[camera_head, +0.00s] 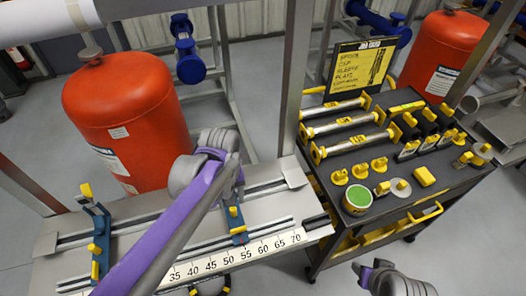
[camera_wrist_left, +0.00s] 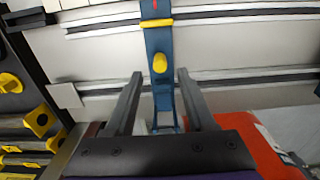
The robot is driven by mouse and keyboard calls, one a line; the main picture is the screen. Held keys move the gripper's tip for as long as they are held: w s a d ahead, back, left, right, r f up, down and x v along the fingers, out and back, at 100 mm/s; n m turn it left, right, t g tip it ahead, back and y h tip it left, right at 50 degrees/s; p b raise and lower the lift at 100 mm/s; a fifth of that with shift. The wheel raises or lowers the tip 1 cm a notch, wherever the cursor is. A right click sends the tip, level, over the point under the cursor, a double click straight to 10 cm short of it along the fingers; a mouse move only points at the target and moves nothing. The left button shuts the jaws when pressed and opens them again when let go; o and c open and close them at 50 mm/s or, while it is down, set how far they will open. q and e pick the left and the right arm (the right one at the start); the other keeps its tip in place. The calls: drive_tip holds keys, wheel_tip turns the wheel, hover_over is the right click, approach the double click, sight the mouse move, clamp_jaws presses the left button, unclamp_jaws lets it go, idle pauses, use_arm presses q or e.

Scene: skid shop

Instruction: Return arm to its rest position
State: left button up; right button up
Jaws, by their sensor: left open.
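My left arm reaches across the slotted rail table in the head view. Its gripper (camera_head: 236,180) is mostly hidden by its own wrist, above the far part of the table. In the left wrist view the two fingers (camera_wrist_left: 160,100) are spread with nothing held. A blue bracket (camera_wrist_left: 157,40) with yellow parts lies beyond and between them, on the table. This bracket also shows in the head view (camera_head: 237,225), just nearer than the gripper. Part of my right arm (camera_head: 372,272) shows at the bottom right; its finger state is unclear.
A second blue bracket (camera_head: 97,235) stands at the table's left. The table (camera_head: 285,205) has a ruler strip in front. A dark cart (camera_head: 330,190) with rollers and yellow parts stands right. An orange tank (camera_head: 130,115) is close behind the left arm. A grey post (camera_head: 295,75) rises between.

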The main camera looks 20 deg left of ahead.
use_arm(q)
drive_tip(key=s+d+f+m+t, duration=0.1)
drive_tip(key=s+m+t, duration=0.4)
drive_tip(key=s, duration=0.3)
drive_tip(key=shift+s+d+m, duration=0.15)
drive_tip(key=shift+d+m, duration=0.25)
drive_tip(key=shift+m, duration=0.5)
drive_tip(key=shift+c, duration=0.2)
idle(1.1)
